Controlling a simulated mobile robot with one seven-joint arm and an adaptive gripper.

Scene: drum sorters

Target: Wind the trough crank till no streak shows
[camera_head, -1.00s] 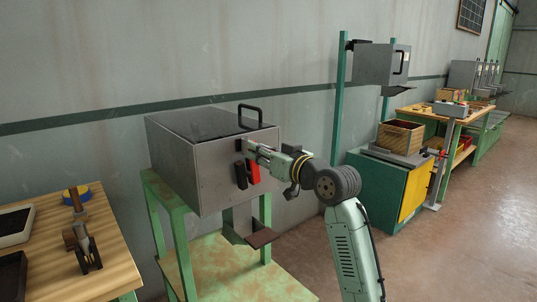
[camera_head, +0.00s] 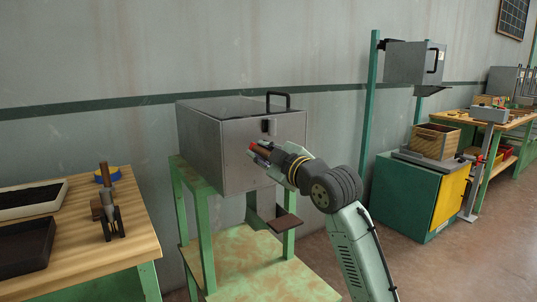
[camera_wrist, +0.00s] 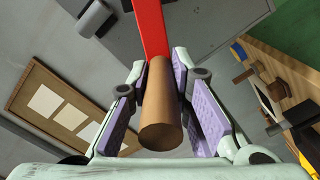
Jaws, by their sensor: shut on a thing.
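A grey metal box (camera_head: 235,160) with a dark top opening and a black top handle stands on a green frame. On its front face is the crank, whose red arm (camera_wrist: 152,30) runs up from a brown wooden grip (camera_wrist: 162,115) in the wrist view. My gripper (camera_wrist: 160,80) is shut on this grip, its purple-padded fingers on either side. In the head view my gripper (camera_head: 263,153) is at the box's front face and hides most of the crank. No streak can be made out on the box from here.
A brown plate (camera_head: 286,227) juts out below the box. A green cabinet (camera_head: 400,195) with a wooden crate (camera_head: 436,140) stands at right.

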